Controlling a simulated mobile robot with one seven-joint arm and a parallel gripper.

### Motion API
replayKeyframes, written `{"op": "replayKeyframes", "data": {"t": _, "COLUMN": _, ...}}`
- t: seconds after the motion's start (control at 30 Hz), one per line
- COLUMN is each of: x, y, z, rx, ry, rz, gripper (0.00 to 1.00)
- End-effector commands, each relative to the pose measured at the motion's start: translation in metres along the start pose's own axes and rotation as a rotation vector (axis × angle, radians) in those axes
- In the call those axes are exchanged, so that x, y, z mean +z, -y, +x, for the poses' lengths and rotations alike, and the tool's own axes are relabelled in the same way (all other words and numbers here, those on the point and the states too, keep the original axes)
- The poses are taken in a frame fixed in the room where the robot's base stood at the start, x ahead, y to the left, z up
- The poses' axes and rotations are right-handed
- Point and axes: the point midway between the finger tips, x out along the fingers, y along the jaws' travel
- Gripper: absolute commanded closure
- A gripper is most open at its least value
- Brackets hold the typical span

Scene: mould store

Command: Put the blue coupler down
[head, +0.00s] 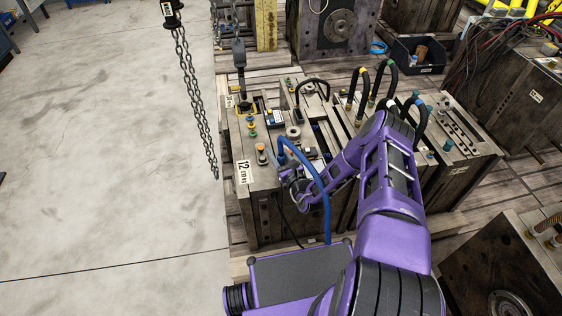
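My gripper (286,174) is low over the left front part of a large dark steel mould block (265,212). A blue hose (326,212) arches past my gripper and hangs over the block's front face. Its upper end is close to the fingers. I cannot make out the blue coupler itself, nor whether the fingers hold it or touch the block. The fingertips are small and partly hidden by my wrist.
Coloured fittings (262,152) stand left of my gripper, and looped hoses (388,82) rise behind. A chain (195,95) hangs left of the block. A dark bin (418,56) sits behind. The concrete floor (100,150) at left is clear.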

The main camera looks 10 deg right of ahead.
Motion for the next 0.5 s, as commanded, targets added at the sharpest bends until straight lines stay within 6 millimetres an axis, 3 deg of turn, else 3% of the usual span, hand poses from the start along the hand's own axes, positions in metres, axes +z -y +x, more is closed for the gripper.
{"op": "replayKeyframes", "data": {"t": 0.03, "x": 0.0000, "y": 0.0000, "z": -0.0001, "rx": 0.000, "ry": 0.000, "rz": 0.000, "gripper": 0.64}}
{"op": "replayKeyframes", "data": {"t": 0.23, "x": 0.0000, "y": 0.0000, "z": -0.0002, "rx": 0.000, "ry": 0.000, "rz": 0.000, "gripper": 1.00}}
{"op": "replayKeyframes", "data": {"t": 0.5, "x": 0.0004, "y": 0.0000, "z": -0.0001, "rx": 0.000, "ry": 0.001, "rz": 0.000, "gripper": 1.00}}
